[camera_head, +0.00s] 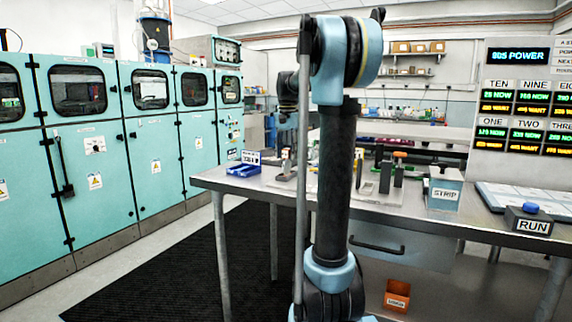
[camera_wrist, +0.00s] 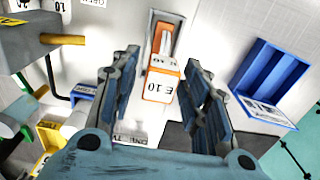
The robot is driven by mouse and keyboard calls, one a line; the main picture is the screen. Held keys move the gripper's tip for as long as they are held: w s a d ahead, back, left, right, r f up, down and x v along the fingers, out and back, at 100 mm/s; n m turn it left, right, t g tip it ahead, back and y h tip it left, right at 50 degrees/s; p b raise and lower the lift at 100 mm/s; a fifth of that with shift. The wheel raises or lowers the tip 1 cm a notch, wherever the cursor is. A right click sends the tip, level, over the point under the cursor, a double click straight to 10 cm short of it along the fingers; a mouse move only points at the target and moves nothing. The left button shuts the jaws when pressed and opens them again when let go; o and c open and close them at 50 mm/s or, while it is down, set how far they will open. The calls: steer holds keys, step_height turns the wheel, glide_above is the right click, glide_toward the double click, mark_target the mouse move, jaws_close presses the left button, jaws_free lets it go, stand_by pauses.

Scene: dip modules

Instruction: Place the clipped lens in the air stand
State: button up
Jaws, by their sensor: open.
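My gripper (camera_wrist: 161,66) is open in the wrist view, its two padded fingers apart with nothing clamped between them. An orange-framed white piece marked "E 10" (camera_wrist: 160,84) lies in the gap between the fingers, near the fingertips. It joins or sits against a pale upright holder with an orange inner slot (camera_wrist: 164,38); I cannot tell which. I cannot tell for sure which thing is the clipped lens or which is the air stand. In the head view a small grey stand with a reddish top (camera_head: 286,163) is on the bench, partly behind my arm.
A blue tray (camera_wrist: 268,78) lies right of the fingers; a blue bin (camera_head: 243,170) shows in the head view. Dark blocks with rods (camera_wrist: 30,48) and a yellow-edged tray (camera_wrist: 48,140) are at left. The STRIP box (camera_head: 445,187) and RUN button (camera_head: 530,210) stand at bench right.

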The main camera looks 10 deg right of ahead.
step_height(320, 180, up, 7)
steer(key=shift+r, duration=0.15)
stand_by(0.4)
